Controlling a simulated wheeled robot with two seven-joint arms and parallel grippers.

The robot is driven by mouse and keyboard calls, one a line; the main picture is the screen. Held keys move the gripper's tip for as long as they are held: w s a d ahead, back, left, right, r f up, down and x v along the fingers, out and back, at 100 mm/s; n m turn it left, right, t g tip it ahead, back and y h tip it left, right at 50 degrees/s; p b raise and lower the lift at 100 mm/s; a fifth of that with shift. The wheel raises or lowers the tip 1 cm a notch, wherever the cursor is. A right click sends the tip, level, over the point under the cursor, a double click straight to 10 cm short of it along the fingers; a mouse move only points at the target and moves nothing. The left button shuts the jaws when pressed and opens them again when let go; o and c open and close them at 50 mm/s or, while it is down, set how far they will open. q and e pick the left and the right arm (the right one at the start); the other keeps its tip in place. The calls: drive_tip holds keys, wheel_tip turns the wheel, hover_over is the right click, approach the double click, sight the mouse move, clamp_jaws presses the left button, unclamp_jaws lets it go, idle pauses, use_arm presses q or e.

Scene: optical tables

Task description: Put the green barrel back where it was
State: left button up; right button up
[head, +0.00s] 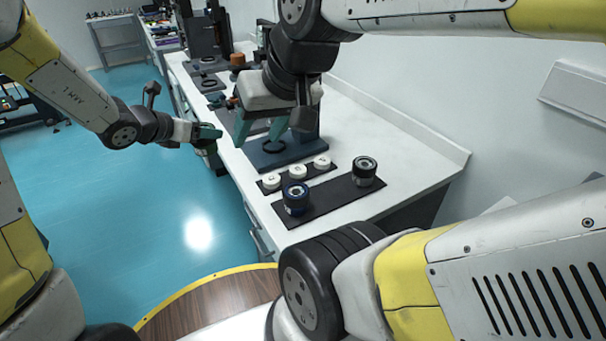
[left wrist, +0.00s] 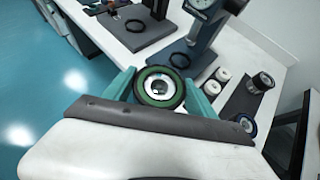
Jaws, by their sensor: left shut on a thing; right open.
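The green barrel (left wrist: 160,88), a dark cylinder with a green ring and a glassy middle, sits between the teal fingers of my left gripper (left wrist: 163,92), which is shut on it. In the head view my left gripper (head: 208,134) is at the table's left edge, and the barrel barely shows there. My right gripper (head: 263,128) is open and empty above the table. A dark mat (head: 330,193) lies at the near end of the table. A blue-ringed barrel (head: 295,198) stands at its left and a grey-ringed barrel (head: 364,170) at its right, with bare mat between them.
Three white caps (head: 298,171) sit in a row on a dark strip behind the mat. A dark instrument stand (head: 290,148) with a black ring on its base is beyond them. More stands (head: 208,83) are farther back. The white table (head: 405,150) is clear at right.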

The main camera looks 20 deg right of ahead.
use_arm(q)
drive_tip(key=s+d+f+m+g+h, duration=0.1)
drive_tip(key=s+d+m+g, duration=0.55)
drive_tip(key=d, duration=0.85)
drive_tip(key=s+d+f+m+g+h, duration=0.2)
drive_tip(key=s+d+m, duration=0.1)
drive_tip(key=s+d, duration=0.9)
drive_tip(key=shift+g, duration=0.25)
drive_tip(key=shift+w+d+f, duration=0.2)
drive_tip(key=shift+d+f, duration=0.25)
drive_tip(key=shift+f, duration=1.2)
drive_tip(key=shift+w+d+f, duration=0.25)
drive_tip(key=shift+d+f, duration=0.25)
drive_tip(key=shift+f, duration=1.1)
drive_tip(key=shift+w+d+f, duration=0.2)
drive_tip(key=shift+d+f, duration=0.25)
drive_tip(key=shift+f, duration=1.2)
drive_tip(key=o, duration=1.5)
drive_tip(key=shift+f, duration=0.15)
